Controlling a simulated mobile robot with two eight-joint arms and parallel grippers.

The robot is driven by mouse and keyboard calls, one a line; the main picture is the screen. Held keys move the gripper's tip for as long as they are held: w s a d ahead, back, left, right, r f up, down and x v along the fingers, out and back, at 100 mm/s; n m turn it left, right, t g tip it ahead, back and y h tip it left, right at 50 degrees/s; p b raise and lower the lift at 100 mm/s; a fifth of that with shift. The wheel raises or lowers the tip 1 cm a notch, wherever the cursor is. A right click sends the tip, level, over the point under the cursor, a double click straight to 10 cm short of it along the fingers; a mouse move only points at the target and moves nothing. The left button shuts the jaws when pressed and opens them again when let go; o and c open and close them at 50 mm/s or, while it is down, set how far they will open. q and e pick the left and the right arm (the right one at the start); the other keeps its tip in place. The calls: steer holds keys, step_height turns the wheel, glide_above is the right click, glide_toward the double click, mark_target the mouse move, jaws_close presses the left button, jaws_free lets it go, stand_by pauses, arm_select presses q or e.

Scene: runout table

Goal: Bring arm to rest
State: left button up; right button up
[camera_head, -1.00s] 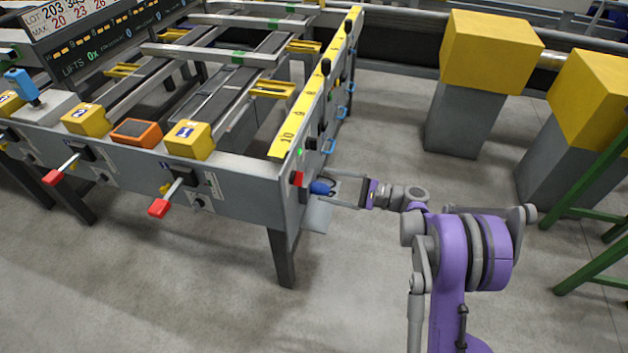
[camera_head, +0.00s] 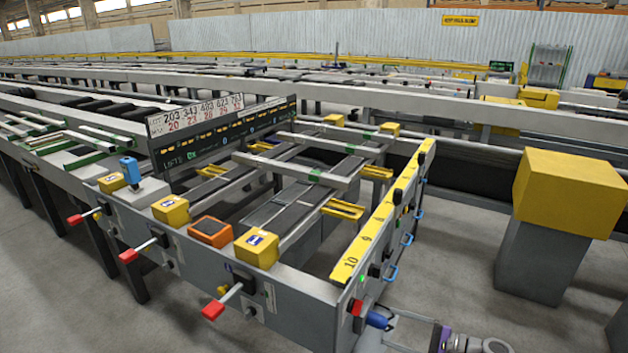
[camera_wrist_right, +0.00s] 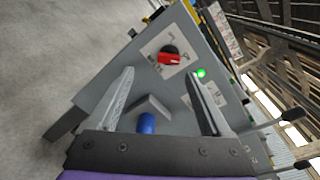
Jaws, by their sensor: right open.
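My right arm (camera_head: 490,346) shows only at the bottom edge of the head view; most of it is out of the picture. Its right gripper (camera_head: 401,329) is at the end face of the runout table, beside a blue cylindrical part (camera_head: 377,320). In the right wrist view the right gripper (camera_wrist_right: 160,82) is open, its two fingers spread and pointing toward the end panel. The blue part (camera_wrist_right: 147,123) appears between the fingers with a visible gap to each. I cannot tell whether anything touches. My left gripper is not in view.
The runout table's end panel (camera_wrist_right: 105,100) carries a red switch (camera_wrist_right: 170,58) and a lit green lamp (camera_wrist_right: 201,73). Red-tipped levers (camera_head: 213,311) stick out along its front. A yellow block on a grey post (camera_head: 545,255) stands at the right, with open floor between.

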steer(key=s+a+n+g+h, duration=0.5)
steer(key=s+a+n+h, duration=0.1)
steer(key=s+a, duration=0.55)
steer(key=s+d+f+n+h, duration=0.15)
steer(key=s+n+h, duration=0.3)
steer(key=s, duration=0.45)
steer(key=s+d+f+n+h, duration=0.1)
steer(key=s+d+n+h, duration=0.3)
steer(key=s, duration=0.6)
arm_select(q)
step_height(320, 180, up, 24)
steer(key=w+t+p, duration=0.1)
steer(key=p, duration=2)
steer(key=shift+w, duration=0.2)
arm_select(e)
step_height(320, 180, up, 24)
steer(key=w+t, duration=0.1)
steer(key=shift+w+a+f+n, duration=0.15)
steer(key=shift+w+a+n, duration=0.05)
steer(key=shift+a+n, duration=0.25)
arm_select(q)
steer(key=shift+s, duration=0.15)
arm_select(e)
steer(key=shift+s, duration=0.15)
